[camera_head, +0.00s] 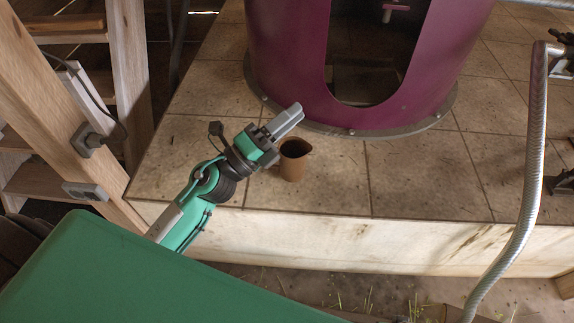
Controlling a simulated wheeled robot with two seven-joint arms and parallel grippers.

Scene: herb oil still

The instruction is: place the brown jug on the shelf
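The brown jug (293,162) stands upright on the tiled platform, close to its front edge and in front of the purple still. My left gripper (292,117) is just above and to the left of the jug, pointing up and right. Its grey fingers look close together, but from this angle I cannot tell whether a gap lies between them. The jug stands apart below the fingers. My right gripper is not in view. No shelf that I can clearly identify as the task's shelf shows.
The purple still (290,75) with a dark opening stands behind the jug on the tiled platform (430,180). A wooden ladder-like frame (130,80) stands at the left. A silver hose (533,165) hangs at the right. Bare tiles lie right of the jug.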

